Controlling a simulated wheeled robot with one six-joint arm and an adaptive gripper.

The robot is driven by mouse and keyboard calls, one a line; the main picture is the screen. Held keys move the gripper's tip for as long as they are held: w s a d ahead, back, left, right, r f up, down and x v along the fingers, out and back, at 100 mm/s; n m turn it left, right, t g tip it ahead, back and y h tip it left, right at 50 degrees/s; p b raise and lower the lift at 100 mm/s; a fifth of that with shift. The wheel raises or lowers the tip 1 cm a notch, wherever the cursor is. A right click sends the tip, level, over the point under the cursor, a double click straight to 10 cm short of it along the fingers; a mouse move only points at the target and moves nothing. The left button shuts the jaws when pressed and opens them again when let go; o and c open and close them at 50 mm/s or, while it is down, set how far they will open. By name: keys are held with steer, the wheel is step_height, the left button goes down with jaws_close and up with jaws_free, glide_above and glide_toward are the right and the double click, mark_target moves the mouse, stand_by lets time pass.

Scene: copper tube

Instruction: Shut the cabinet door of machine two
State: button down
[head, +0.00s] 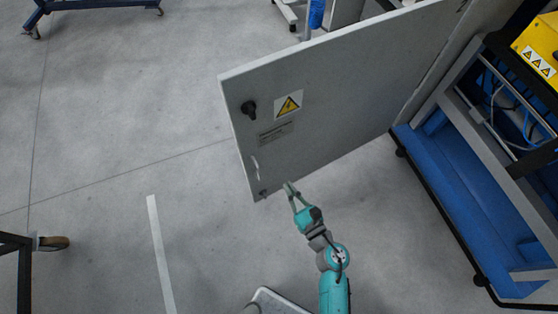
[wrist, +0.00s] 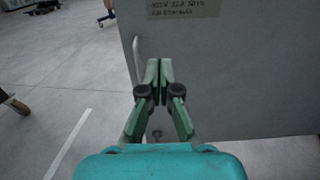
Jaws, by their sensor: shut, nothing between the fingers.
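The grey cabinet door (head: 335,95) stands open in the head view, swung out from the cabinet at the right. It has a black knob, a yellow warning sign (head: 288,104), a label and a pale handle (head: 255,165) near its free edge. My gripper (head: 289,186) is shut and empty by the lower part of the door, near the free edge. In the wrist view the closed fingertips (wrist: 159,64) show in front of the door face (wrist: 230,75), just right of the handle (wrist: 138,60). I cannot tell whether they touch the door.
A blue-based machine frame (head: 450,190) with a yellow box (head: 540,48) stands at the right. A wheeled stand (head: 50,243) is at the lower left and a blue wheeled frame (head: 95,4) at the top left. The floor left of the door is clear, with a white line (head: 160,250).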

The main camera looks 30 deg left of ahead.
mark_target(264, 147)
steer(key=x, duration=1.4)
